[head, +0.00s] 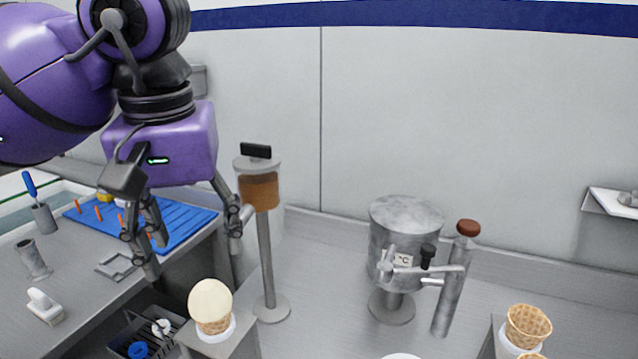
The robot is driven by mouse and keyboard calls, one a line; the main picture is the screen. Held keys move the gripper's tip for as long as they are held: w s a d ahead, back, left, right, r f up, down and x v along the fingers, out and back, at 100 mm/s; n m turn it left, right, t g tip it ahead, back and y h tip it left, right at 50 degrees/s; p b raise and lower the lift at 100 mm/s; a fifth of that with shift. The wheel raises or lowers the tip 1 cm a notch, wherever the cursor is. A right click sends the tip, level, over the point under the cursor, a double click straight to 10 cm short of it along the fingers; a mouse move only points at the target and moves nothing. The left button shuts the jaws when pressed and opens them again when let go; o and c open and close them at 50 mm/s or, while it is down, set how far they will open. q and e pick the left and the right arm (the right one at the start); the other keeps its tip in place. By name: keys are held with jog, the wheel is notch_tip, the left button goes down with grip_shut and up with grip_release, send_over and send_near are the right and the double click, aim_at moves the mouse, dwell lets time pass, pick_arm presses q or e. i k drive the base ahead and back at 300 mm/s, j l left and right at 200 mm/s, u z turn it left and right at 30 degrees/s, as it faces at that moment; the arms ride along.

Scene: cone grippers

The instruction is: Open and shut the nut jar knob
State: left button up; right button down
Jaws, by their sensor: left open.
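The nut jar (259,192) is a small clear jar with brown contents on a tall grey stand, left of centre. A black knob (255,151) sits on top of its grey lid. My left gripper (192,247) hangs in front and to the left of the jar, with its fingers pointing down and spread apart. It holds nothing that I can see. Its right finger is close beside the jar in the picture; I cannot tell whether they touch. My right gripper is out of the frame.
A steel pot (405,220) with a lever stands at centre right, beside a tall brown-capped cylinder (452,285). A scoop-topped cone (211,305) stands in front of the jar. Empty cones (527,325) are at lower right. A blue mat (185,229) lies on the left counter.

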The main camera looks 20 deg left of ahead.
aim_at(257, 153)
jog(key=k, duration=1)
